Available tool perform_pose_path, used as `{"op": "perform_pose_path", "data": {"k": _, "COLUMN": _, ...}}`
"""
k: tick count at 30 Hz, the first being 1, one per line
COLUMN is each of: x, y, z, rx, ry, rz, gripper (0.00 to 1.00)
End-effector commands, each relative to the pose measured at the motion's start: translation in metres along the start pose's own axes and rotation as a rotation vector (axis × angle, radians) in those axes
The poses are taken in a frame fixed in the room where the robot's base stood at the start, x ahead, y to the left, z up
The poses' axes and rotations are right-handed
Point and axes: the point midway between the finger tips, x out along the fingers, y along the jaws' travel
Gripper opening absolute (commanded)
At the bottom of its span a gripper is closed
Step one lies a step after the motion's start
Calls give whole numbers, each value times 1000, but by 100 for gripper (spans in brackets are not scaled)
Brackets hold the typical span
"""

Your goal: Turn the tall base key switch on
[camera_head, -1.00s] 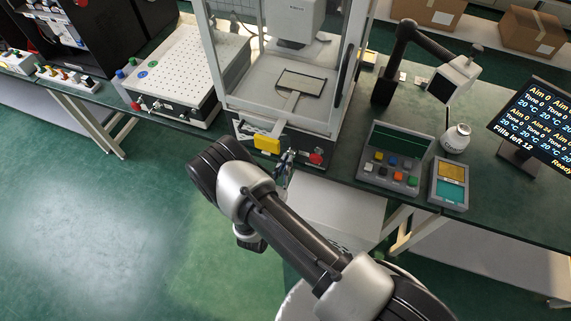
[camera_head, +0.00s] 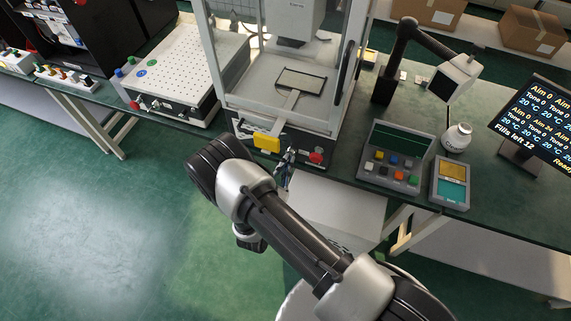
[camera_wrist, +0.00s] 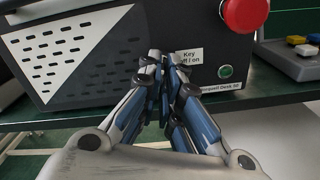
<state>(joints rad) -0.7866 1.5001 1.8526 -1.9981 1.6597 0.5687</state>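The tall base (camera_head: 337,147) is the dark front box under the glazed machine; it also shows in the wrist view (camera_wrist: 95,85). A white label reading "Key off / on" (camera_wrist: 189,57) is on its front. My gripper (camera_wrist: 164,60) reaches the panel just left of this label, its blue-grey fingers nearly together with a narrow gap between the tips. It appears shut on the key, but the fingertips hide the key and its angle. In the head view my gripper (camera_head: 287,158) is at the front of the base, small and partly behind my arm.
A red mushroom button (camera_wrist: 244,12) is up and right of the fingertips, with a green button (camera_wrist: 226,71) below it. A button console (camera_head: 393,160) stands to the right.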

Motion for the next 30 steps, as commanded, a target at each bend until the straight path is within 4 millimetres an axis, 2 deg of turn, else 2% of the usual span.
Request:
{"op": "perform_pose_path", "data": {"k": 15, "x": 0, "y": -2, "z": -2, "rx": 459, "ry": 2, "rz": -1, "gripper": 0}}
{"op": "perform_pose_path", "data": {"k": 21, "x": 0, "y": -2, "z": -1, "rx": 580, "ry": 1, "rz": -1, "gripper": 0}}
{"op": "perform_pose_path", "data": {"k": 30, "x": 0, "y": -2, "z": -1, "rx": 671, "ry": 2, "rz": -1, "gripper": 0}}
